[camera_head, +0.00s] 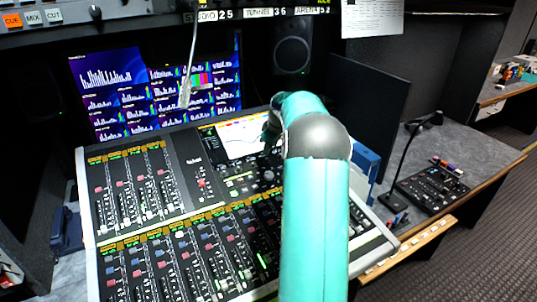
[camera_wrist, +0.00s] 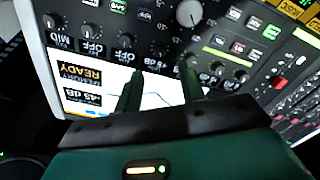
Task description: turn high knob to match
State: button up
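The mixing console (camera_head: 180,165) has a lit screen (camera_head: 242,136) at its upper right, which also shows in the wrist view (camera_wrist: 85,80). In the wrist view, a row of small dark knobs (camera_wrist: 90,48) with white marks runs along the screen edge. Upside-down labels beside them read MID, OFF and dB. I cannot make out which knob is the high one. My gripper (camera_wrist: 162,75) is open and empty, with its two dark fingers apart over the screen and the knob row. I cannot tell whether they touch anything. In the head view, my arm hides most of it.
A large pale knob (camera_wrist: 189,13) and several lit buttons lie beyond the small knobs. A monitor wall (camera_head: 150,90) stands behind the console. A hanging microphone (camera_head: 186,92) is left of my arm. A dark upright panel (camera_head: 367,115) stands at right.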

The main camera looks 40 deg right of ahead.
jog(key=v, duration=0.6)
jog(key=shift+r, duration=0.35)
jog(key=shift+s+a, duration=0.1)
jog(key=shift+s, duration=0.15)
